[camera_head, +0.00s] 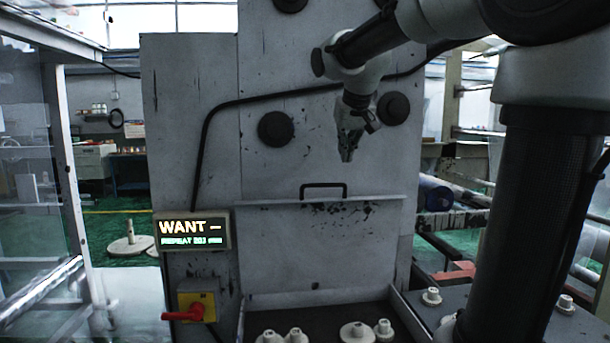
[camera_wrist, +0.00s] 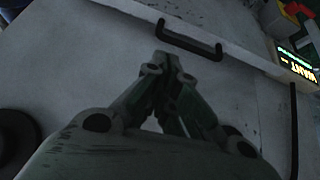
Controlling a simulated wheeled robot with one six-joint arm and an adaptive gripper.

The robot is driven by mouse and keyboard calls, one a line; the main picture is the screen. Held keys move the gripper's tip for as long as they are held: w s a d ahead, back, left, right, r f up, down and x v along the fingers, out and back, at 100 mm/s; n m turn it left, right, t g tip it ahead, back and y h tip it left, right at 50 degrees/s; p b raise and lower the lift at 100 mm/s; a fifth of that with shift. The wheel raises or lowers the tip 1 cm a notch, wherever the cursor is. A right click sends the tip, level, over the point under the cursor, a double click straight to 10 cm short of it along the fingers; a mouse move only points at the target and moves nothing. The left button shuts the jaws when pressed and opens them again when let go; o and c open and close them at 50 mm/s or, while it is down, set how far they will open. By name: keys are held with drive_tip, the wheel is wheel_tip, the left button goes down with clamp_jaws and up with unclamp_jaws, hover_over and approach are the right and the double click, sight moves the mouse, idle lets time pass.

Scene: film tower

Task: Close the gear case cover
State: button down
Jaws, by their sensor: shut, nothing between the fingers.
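The handle also shows in the wrist view (camera_wrist: 190,42). Below the lip is another grey face (camera_head: 300,250), and I cannot tell how far the cover stands open. My gripper (camera_head: 346,158) points down, a little above and right of the handle in the head view. Its fingers (camera_wrist: 165,62) are together and empty. They look apart from the handle.
A tray (camera_head: 400,308) at the bottom holds several pale gears (camera_head: 357,332). A lit sign (camera_head: 192,231) reads "WANT". A red-handled switch (camera_head: 190,313) is below it. Round black knobs (camera_head: 276,129) and a black cable (camera_head: 270,97) are on the upper housing.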

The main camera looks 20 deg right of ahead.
drive_tip(key=w+x, duration=0.1)
drive_tip(key=x, duration=0.8)
drive_tip(key=shift+r+m, duration=0.15)
drive_tip(key=shift+m, duration=0.15)
drive_tip(key=shift+a, duration=0.1)
